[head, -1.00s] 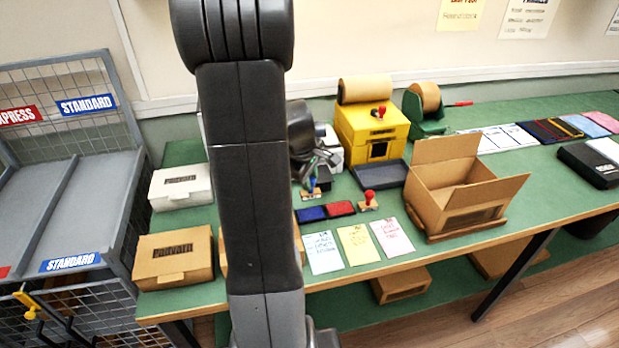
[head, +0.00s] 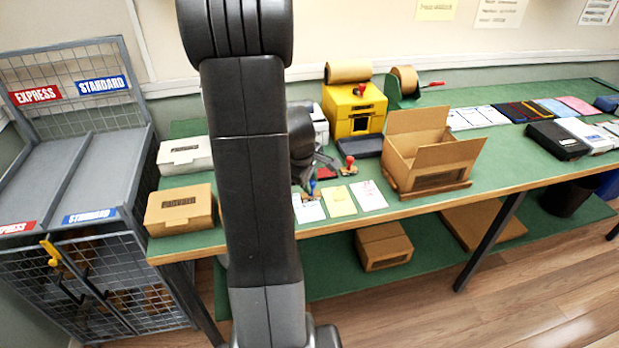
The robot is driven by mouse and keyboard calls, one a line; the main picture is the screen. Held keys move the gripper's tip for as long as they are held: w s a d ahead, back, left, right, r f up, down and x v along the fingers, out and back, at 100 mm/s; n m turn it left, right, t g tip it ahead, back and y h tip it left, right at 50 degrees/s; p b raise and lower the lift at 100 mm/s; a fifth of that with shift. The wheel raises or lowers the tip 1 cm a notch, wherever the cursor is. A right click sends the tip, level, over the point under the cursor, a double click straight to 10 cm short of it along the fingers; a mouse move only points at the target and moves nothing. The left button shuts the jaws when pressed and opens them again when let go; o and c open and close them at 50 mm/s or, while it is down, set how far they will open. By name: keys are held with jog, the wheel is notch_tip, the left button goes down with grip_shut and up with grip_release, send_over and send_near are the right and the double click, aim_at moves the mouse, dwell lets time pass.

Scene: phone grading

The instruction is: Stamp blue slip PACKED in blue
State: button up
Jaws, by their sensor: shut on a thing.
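My gripper (head: 315,178) is shut on the blue-handled stamp (head: 312,188), close to the back edge of the pale blue slip (head: 309,212). I cannot tell whether the stamp touches the slip. The yellow slip (head: 340,201) and pink slip (head: 369,195) lie to its right, near the table's front edge. The red ink pad (head: 327,173) shows partly behind the gripper. The blue ink pad is hidden behind my arm and gripper. A red-handled stamp (head: 348,167) stands to the right of the red pad.
An open carton (head: 428,160) stands right of the slips. A dark tray (head: 366,146) and a yellow machine (head: 353,110) are behind. A closed brown box (head: 180,210) and a white box (head: 185,156) sit left of my arm, beside the grey sorting rack (head: 65,170).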

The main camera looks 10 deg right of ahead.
aim_at(309, 196)
jog(key=shift+a+b+x, duration=0.2)
jog(key=shift+b+x, duration=0.55)
jog(key=shift+x, duration=0.35)
jog(key=shift+f+b, duration=1.6)
jog(key=shift+f, duration=0.45)
jog(key=shift+s+f+b, duration=0.1)
jog(key=shift+f+b, duration=0.45)
jog(key=shift+f, duration=0.05)
notch_tip(309, 196, up, 7)
jog(key=p, duration=0.5)
jog(key=shift+r+p, duration=0.1)
jog(key=shift+p, duration=0.3)
